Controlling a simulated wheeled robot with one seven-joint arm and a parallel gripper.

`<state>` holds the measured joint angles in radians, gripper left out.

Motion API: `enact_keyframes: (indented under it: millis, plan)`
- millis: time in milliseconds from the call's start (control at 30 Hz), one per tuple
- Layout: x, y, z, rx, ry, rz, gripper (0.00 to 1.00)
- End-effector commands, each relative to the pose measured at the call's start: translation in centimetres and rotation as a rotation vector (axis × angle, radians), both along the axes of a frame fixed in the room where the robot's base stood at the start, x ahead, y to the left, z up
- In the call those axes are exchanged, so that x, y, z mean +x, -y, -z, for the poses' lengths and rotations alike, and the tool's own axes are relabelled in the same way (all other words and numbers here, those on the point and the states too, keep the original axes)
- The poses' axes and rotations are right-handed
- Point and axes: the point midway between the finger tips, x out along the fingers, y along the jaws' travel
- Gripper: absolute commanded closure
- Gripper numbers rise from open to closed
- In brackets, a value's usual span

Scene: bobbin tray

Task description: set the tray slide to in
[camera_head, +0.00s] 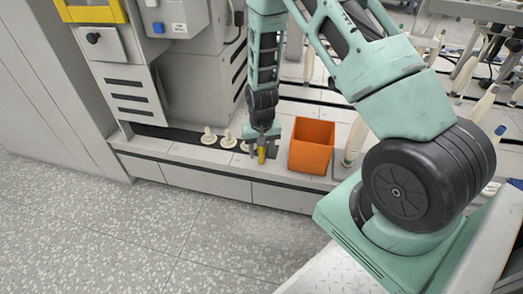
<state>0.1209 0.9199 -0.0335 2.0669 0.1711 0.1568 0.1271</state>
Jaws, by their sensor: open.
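My gripper (262,152) points down at the front of the grey machine's low ledge (190,152), just left of the orange bin. It is open. A small yellow piece (262,155) shows at its fingertips; I cannot tell whether it is between them or touching them. Small cream-coloured pegs or bobbins (208,137) stand in a row on a dark strip (165,131) of the ledge, left of my gripper. I cannot tell for sure which part is the tray slide or its position; my gripper hides part of the ledge.
An orange open bin (311,160) stands on the ledge close to the right of my gripper. A grey cabinet with a yellow-framed panel (90,12) rises at the upper left. White bobbins (355,138) stand farther right. The speckled floor (160,230) in front is clear.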

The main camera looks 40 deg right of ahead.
Motion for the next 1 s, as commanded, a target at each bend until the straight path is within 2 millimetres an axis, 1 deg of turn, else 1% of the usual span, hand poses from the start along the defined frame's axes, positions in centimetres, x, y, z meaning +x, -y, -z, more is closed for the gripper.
enact_keyframes:
  millis: [67, 100, 167, 200, 267, 300, 467, 567, 633, 767, 1000]
  plan:
    - [0.0, 0.0, 0.0, 0.0, 0.0, 0.0, 0.51]
    - [0.0, 0.0, 0.0, 0.0, 0.0, 0.0, 0.54]
    - [0.0, 0.0, 0.0, 0.0, 0.0, 0.0, 0.71]
    - [0.0, 0.0, 0.0, 0.0, 0.0, 0.0, 0.82]
    - [0.0, 0.0, 0.0, 0.0, 0.0, 0.0, 0.99]
    - [0.0, 0.0, 0.0, 0.0, 0.0, 0.0, 1.0]
    - [0.2, -0.2, -0.1, 0.0, 0.0, -0.001, 1.0]
    - [0.9, -0.7, -0.2, 0.0, 0.0, -0.003, 1.0]
    - [1.7, -1.4, -0.2, 0.0, 0.001, -0.006, 1.0]
    - [4.1, -3.3, -0.4, 0.0, 0.001, -0.007, 1.0]
    - [9.8, -7.7, -0.2, 0.0, 0.003, -0.008, 1.0]
